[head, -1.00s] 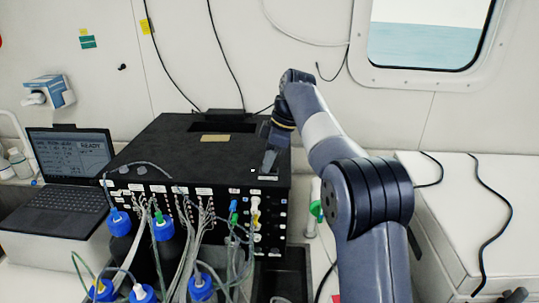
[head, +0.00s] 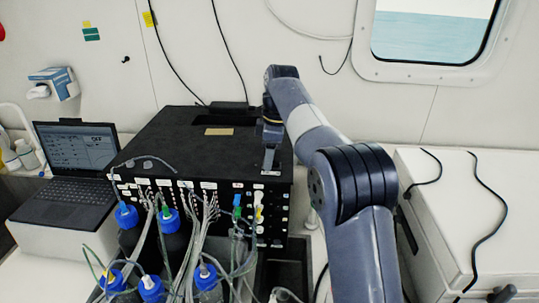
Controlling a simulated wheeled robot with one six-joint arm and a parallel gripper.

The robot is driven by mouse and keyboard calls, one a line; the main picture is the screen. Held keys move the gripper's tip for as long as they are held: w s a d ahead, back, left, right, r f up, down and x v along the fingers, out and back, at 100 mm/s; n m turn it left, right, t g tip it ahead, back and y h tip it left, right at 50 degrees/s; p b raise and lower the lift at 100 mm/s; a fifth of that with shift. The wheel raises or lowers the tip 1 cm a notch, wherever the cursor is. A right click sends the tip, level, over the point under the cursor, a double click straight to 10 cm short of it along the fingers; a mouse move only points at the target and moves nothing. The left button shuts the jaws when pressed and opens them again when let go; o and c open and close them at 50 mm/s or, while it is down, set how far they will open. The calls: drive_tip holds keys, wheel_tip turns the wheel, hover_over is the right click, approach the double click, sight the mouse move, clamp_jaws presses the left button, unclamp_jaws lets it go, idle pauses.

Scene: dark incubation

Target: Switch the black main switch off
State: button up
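The black instrument box (head: 190,140) stands in the middle of the bench, with labels, ports and tubing on its front panel. I cannot single out the black main switch; small black and white fittings (head: 278,215) line the right part of the panel, and my gripper is above this side. My gripper (head: 271,166) points down at the top front edge of the box, near its right corner. Its fingers are small and dark here, so I cannot tell whether they are open or shut, or whether they touch anything.
An open laptop (head: 75,147) stands left of the box. Several blue-capped bottles (head: 168,235) with tubes crowd the front. A white case (head: 450,200) with a black cable lies to the right. A glove box (head: 55,80) hangs on the wall.

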drive_tip(key=shift+d+r, duration=0.15)
drive_tip(key=shift+r, duration=1.1)
drive_tip(key=shift+d+r, duration=0.2)
drive_tip(key=shift+r, duration=1)
drive_tip(key=shift+d+r, duration=0.15)
drive_tip(key=shift+r, duration=1.1)
drive_tip(key=f, duration=0.4)
drive_tip(key=a+f, duration=0.1)
drive_tip(key=f, duration=0.2)
drive_tip(key=shift+f, duration=0.35)
drive_tip(key=shift+d+r+y+b, duration=0.1)
drive_tip(key=shift+d+y+b, duration=0.05)
drive_tip(key=shift+y+b, duration=0.35)
drive_tip(key=shift+r, duration=0.1)
